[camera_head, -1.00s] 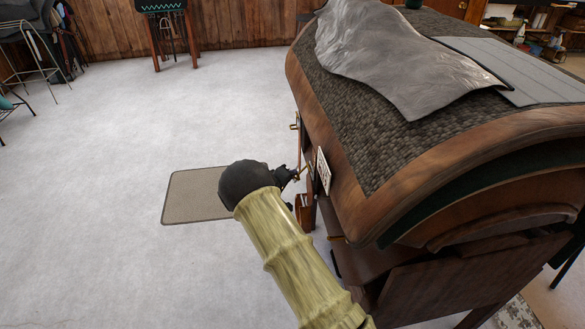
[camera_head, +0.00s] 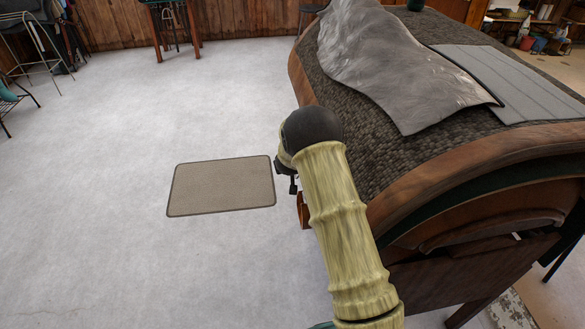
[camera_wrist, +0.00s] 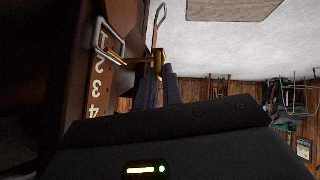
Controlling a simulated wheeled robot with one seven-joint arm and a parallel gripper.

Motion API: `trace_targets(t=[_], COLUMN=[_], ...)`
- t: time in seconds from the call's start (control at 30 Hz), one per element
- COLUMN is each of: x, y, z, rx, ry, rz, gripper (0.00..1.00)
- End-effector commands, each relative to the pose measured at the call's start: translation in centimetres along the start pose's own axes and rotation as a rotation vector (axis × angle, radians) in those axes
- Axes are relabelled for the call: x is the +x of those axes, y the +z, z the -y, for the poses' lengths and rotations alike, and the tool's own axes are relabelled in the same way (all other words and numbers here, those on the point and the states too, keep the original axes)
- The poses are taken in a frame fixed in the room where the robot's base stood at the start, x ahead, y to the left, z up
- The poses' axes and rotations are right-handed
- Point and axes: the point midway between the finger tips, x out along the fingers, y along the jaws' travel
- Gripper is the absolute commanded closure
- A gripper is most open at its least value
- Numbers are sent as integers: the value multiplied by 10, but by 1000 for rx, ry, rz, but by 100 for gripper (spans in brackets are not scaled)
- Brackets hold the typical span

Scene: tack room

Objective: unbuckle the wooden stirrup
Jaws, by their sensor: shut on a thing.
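A brown wooden stirrup (camera_head: 303,210) shows in part below my arm in the head view, at the side of the saddle stand. In the wrist view, my gripper's dark fingers (camera_wrist: 161,88) are closed on a brass piece (camera_wrist: 136,64) in front of a dark brown side panel. A pale metal frame, seemingly a buckle (camera_wrist: 101,39), is close to the brass piece. A thin reddish-brown strap or bar with a metal loop (camera_wrist: 161,14) extends beyond the fingers. In the head view my wrist and arm hide the fingers and this hardware.
The curved wooden stand (camera_head: 450,172) carries a grey sheet (camera_head: 385,65) on top. A beige mat (camera_head: 222,186) lies on the pale floor, which is open to the left.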

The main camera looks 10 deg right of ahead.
Motion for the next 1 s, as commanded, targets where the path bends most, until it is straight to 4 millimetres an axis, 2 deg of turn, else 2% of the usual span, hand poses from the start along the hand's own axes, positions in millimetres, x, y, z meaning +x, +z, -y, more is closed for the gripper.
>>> trace_targets(t=[0.63,0.67,0.73,1.0], x=[-2,-2,-2,-2], y=[-3,-3,-3,-3], z=[-6,-6,-6,-5], rx=[52,52,52,51], ry=[-44,-44,-45,-47], rz=[-2,-3,-2,-1], gripper=[100,86,73,71])
